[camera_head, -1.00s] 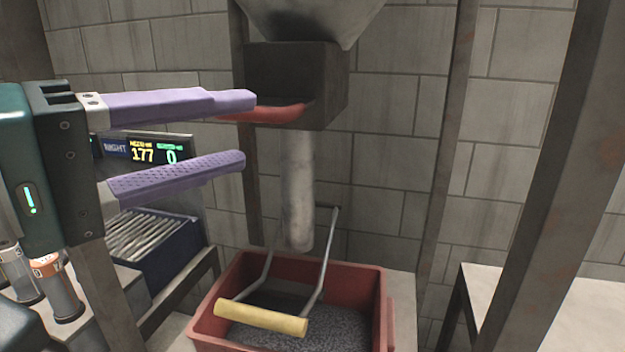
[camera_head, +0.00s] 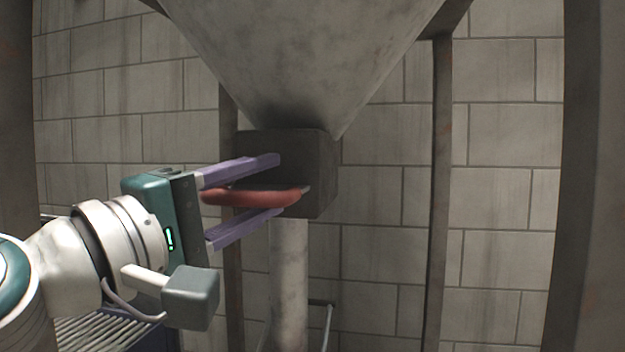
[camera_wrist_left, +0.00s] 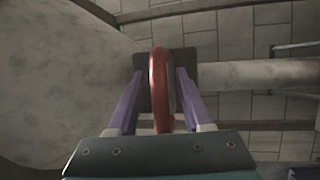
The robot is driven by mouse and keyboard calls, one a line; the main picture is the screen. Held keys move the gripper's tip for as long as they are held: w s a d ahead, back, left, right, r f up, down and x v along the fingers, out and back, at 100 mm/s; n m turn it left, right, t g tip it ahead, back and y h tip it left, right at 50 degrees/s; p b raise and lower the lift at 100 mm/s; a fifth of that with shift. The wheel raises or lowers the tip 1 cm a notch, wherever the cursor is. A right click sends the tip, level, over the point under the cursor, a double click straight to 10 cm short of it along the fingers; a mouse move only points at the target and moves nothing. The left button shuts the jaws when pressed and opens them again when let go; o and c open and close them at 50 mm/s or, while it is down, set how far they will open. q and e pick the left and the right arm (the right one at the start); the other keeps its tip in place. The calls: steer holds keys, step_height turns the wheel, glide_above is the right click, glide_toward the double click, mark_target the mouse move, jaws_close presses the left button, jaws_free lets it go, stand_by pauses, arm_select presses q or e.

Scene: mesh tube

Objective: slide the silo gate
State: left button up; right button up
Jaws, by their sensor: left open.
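The silo gate's red handle (camera_head: 250,197) sticks out to the left from the dark gate box (camera_head: 318,170) under the grey silo hopper (camera_head: 300,60). My left gripper (camera_head: 277,187) is open, with one purple finger above the handle and one below it. A gap shows between the handle and each finger. In the left wrist view, the red handle (camera_wrist_left: 160,88) stands between the two purple fingers (camera_wrist_left: 157,92), apart from both. My right gripper is not in view.
A pale outlet pipe (camera_head: 289,270) hangs down below the gate box. Upright metal posts (camera_head: 438,200) stand on both sides. A thin metal bar shows right of the pipe. Slatted items in a dark bin (camera_head: 100,333) lie at the lower left.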

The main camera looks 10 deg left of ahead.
arm_select(q)
steer(key=shift+w+d, duration=0.1)
steer(key=shift+w, duration=0.1)
steer(key=shift+c, duration=0.2)
steer(key=shift+r, duration=0.1)
jaws_close()
steer(key=shift+s, duration=0.1)
